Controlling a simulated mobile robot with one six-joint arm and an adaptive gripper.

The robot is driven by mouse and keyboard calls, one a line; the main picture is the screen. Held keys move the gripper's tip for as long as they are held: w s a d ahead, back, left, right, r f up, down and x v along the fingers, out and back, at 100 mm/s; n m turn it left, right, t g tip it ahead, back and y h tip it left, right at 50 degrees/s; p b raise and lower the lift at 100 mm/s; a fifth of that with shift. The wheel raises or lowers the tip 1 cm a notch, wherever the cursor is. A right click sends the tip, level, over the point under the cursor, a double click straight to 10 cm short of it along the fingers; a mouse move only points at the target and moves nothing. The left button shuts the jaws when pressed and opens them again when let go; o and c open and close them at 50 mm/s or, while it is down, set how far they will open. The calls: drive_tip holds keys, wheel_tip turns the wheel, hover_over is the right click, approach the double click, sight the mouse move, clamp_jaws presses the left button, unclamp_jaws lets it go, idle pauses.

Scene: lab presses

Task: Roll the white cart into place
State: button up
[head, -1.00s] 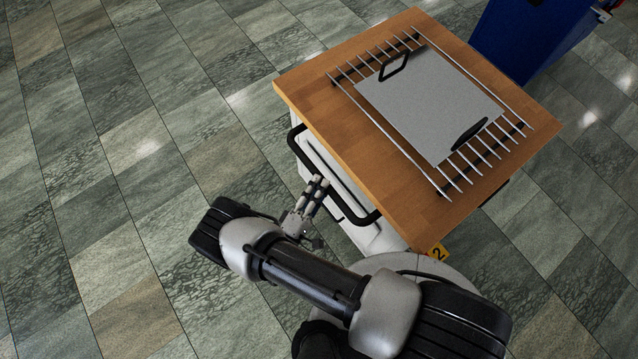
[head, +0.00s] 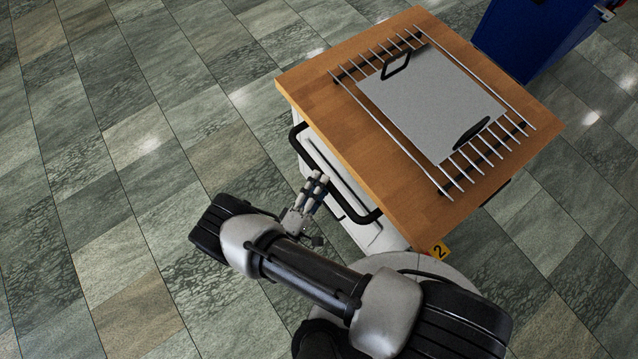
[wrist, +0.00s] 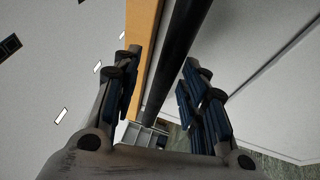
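The white cart (head: 372,236) stands in front of me in the head view, with a wooden top (head: 330,115) and a white body below. A black bar handle (head: 345,190) runs along its near-left side. My gripper (head: 317,180) is at this handle. In the wrist view, the dark bar (wrist: 178,60) passes between the two spread fingers of my gripper (wrist: 160,85). A gap shows between the bar and the left finger; the right finger is close to it, and contact cannot be told. Most of the cart's body is hidden under the top.
A metal rack (head: 440,188) with a grey plate (head: 430,105) and black handles lies on the cart top. A blue cabinet or bin (head: 530,40) stands behind at the upper right. The tiled floor (head: 120,150) at left is clear.

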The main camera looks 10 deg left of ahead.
drive_tip(key=v, duration=1.2)
